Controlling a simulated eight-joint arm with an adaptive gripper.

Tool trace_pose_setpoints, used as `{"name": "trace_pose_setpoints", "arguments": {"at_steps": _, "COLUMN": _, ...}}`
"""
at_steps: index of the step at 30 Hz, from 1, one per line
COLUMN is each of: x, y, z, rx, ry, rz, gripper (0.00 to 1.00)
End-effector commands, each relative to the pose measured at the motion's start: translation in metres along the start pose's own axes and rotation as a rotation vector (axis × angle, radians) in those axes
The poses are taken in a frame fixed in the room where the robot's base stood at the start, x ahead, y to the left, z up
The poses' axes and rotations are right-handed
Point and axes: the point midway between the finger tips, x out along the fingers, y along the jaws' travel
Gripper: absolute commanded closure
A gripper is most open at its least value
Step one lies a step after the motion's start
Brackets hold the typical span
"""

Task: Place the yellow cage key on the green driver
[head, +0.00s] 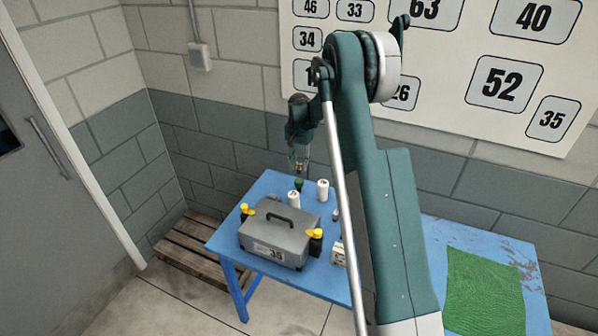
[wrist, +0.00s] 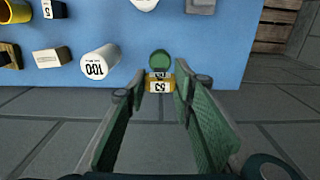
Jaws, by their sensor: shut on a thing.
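My gripper (wrist: 160,88) is shut on the yellow cage key (wrist: 160,82), a small yellow piece with a white label reading 53 between its fingertips. The green driver (wrist: 160,60) shows just beyond the key in the wrist view, as a round green top with part of a label below it. In the head view the green driver (head: 299,184) stands at the back of the blue table, and my gripper (head: 299,166) is above it, pointing down. Whether key and driver touch cannot be told. The key is too small to make out clearly in the head view.
White cylinders (head: 322,189) (head: 293,199) stand close to the driver on the blue table (head: 231,225). A grey toolbox (head: 270,244) is in front, with yellow-topped black things (head: 314,240) beside it. A green cloth (head: 484,295) lies at the right. A wooden pallet (head: 186,245) is at left.

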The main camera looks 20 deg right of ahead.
Motion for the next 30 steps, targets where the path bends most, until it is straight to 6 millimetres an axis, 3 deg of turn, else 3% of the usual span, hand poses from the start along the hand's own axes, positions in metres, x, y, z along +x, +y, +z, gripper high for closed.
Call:
{"name": "trace_pose_setpoints", "arguments": {"at_steps": 14, "x": 0.035, "y": 0.0, "z": 0.0, "rx": 0.0, "ry": 0.0, "rz": 0.0, "gripper": 0.87}}
{"name": "trace_pose_setpoints", "arguments": {"at_steps": 29, "x": 0.041, "y": 0.0, "z": 0.0, "rx": 0.0, "ry": 0.0, "rz": 0.0, "gripper": 0.87}}
{"name": "trace_pose_setpoints", "arguments": {"at_steps": 30, "x": 0.041, "y": 0.0, "z": 0.0, "rx": 0.0, "ry": 0.0, "rz": 0.0, "gripper": 0.72}}
